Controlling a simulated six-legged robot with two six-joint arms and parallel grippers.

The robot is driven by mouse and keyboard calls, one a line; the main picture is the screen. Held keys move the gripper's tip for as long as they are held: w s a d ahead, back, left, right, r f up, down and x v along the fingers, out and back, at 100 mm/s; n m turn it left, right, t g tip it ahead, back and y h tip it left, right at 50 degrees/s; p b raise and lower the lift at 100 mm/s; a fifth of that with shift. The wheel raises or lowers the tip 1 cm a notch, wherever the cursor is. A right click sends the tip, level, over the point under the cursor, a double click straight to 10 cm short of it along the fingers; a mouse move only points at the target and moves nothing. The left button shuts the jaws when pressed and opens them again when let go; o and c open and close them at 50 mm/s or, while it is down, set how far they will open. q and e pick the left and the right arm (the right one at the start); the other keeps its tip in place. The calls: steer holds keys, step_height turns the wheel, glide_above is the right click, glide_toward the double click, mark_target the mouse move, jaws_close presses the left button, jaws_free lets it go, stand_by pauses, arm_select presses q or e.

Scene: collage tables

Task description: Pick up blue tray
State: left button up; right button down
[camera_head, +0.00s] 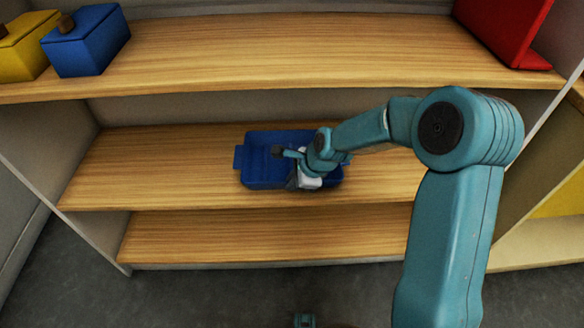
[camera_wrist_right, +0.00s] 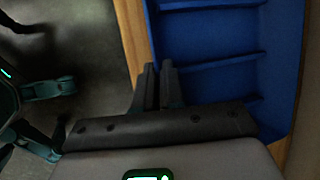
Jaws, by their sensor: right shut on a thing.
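The blue tray (camera_head: 258,172) lies on the middle wooden shelf in the head view, with a handle tab on its left side. My right gripper (camera_head: 293,180) reaches in from the right and is at the tray's front rim. My wrist and gripper hide the tray's right front part. In the right wrist view the ribbed inside of the tray (camera_wrist_right: 205,45) fills the upper right. The dark fingers of the right gripper (camera_wrist_right: 160,82) are close together at the tray's edge, shut on it. My left gripper is not in view.
The upper shelf (camera_head: 250,50) hangs above the tray, with a blue box (camera_head: 85,45), a yellow box (camera_head: 25,50) and a red object (camera_head: 505,30). A lower shelf (camera_head: 270,232) is empty. The middle shelf is clear left of the tray.

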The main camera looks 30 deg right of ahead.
steer(key=shift+s+f, duration=0.1)
step_height(320, 180, up, 8)
steer(key=p, duration=0.5)
steer(key=s+a+b, duration=0.4)
steer(key=s+a, duration=0.1)
steer(key=s, duration=0.3)
steer(key=s+a+b, duration=0.4)
steer(key=s+a, duration=0.1)
steer(key=s, duration=0.4)
steer(key=shift+a+f, duration=0.25)
steer(key=shift+f, duration=0.15)
